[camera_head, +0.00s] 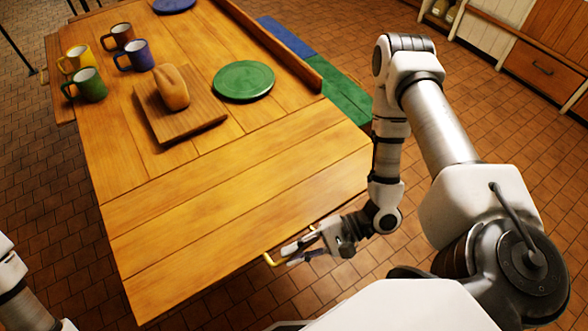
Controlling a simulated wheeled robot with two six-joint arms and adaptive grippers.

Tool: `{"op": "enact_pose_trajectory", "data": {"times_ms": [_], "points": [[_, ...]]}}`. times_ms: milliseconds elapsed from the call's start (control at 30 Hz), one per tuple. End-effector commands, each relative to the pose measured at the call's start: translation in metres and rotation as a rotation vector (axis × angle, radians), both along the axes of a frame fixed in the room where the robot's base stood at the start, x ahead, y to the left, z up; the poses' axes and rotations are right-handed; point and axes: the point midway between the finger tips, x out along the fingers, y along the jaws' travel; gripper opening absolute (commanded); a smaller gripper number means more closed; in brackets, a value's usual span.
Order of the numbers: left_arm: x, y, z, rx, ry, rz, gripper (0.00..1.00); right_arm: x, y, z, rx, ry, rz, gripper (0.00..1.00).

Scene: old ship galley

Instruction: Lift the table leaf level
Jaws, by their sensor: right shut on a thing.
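The table leaf (240,207) is the near end of the wooden table (205,45). It looks about in line with the tabletop; a slight tilt is hard to judge. A brass handle (270,259) sits at the leaf's near edge. My right gripper (299,248) is at this edge, its fingers shut on the handle; the exact contact is partly hidden by the fingers. My left gripper is out of view; only part of my left arm shows at the lower left.
On the tabletop stand several mugs (89,85), a bread loaf (171,88) on a cutting board (150,118), a green plate (244,80) and a blue plate (174,4). The leaf is bare. A cushioned bench (340,98) runs along the right side. Tiled floor is open to the right.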

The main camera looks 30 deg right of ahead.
Motion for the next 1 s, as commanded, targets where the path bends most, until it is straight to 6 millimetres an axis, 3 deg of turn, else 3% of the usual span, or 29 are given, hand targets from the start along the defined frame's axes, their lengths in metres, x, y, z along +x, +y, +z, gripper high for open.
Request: {"op": "enact_pose_trajectory", "data": {"times_ms": [400,433,767,1000], "points": [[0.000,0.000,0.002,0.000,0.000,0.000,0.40,0.002,0.000,0.002,0.001,-0.005,-0.002,0.00],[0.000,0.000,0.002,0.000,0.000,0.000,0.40,0.002,0.000,0.002,0.001,-0.005,-0.002,0.23],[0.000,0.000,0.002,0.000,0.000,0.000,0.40,0.001,-0.001,0.002,0.000,-0.004,-0.003,0.23],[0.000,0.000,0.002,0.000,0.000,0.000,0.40,-0.003,-0.026,0.010,0.001,-0.007,-0.010,0.23]]}}
